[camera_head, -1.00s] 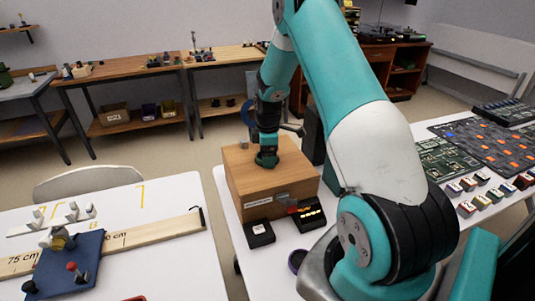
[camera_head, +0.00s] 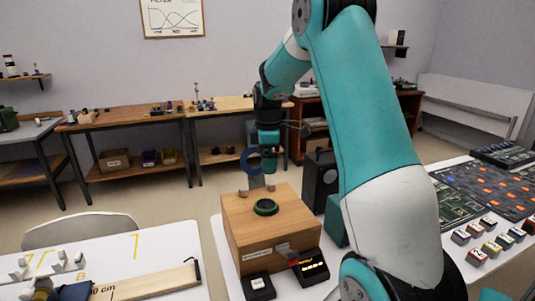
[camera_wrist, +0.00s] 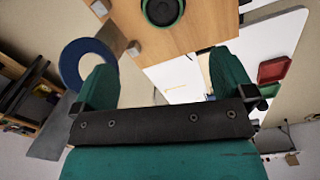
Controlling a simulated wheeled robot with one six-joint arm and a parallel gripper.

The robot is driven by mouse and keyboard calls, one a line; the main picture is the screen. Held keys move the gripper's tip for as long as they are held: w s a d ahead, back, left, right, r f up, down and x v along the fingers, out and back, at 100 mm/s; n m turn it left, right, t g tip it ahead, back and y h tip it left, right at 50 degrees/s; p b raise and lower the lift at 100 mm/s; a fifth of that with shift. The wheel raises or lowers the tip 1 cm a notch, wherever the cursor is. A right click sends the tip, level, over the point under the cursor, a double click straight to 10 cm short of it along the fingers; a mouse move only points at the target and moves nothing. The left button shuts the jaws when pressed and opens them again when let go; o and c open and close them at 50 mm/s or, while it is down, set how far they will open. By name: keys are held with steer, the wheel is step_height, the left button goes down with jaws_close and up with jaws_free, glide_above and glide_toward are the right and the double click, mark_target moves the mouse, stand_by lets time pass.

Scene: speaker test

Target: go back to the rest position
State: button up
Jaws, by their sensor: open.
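My gripper (camera_head: 270,165) is above the back part of a wooden box (camera_head: 265,240) in the head view, apart from it. In the wrist view my gripper (camera_wrist: 165,80) shows two green fingers spread apart with nothing between them. The wooden box also shows at the top of the wrist view (camera_wrist: 200,25). A round dark piece with a green rim (camera_head: 266,207) lies on the box's top; it shows in the wrist view too (camera_wrist: 162,12). A blue ring (camera_head: 251,159) stands behind the box, close to my gripper in the picture.
A black speaker (camera_head: 321,180) stands right of the box. A small black device (camera_head: 258,287) and one with a lit display (camera_head: 311,267) sit in front. Circuit boards (camera_head: 455,205) and small blocks (camera_head: 480,257) cover the right table. A chair (camera_head: 82,230) stands behind the left table.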

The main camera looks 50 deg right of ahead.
steer(key=s+a+r+y, duration=0.1)
steer(key=s+a+r, duration=0.15)
steer(key=a, duration=0.55)
steer(key=s+a+r+m+t, duration=0.1)
steer(key=s+a+r, duration=0.15)
steer(key=a, duration=0.55)
steer(key=s+a+r+y, duration=0.1)
steer(key=s+a+r, duration=0.15)
steer(key=a, duration=0.55)
steer(key=s+a+m+y, duration=0.1)
steer(key=s+a, duration=0.5)
steer(key=s, duration=0.2)
steer(key=s+a+g+y, duration=0.1)
steer(key=s+a, duration=0.5)
steer(key=s, duration=0.3)
steer(key=shift+s+a+f+m, duration=0.15)
steer(key=shift+s+f+m, duration=0.05)
steer(key=shift+f+m, duration=0.25)
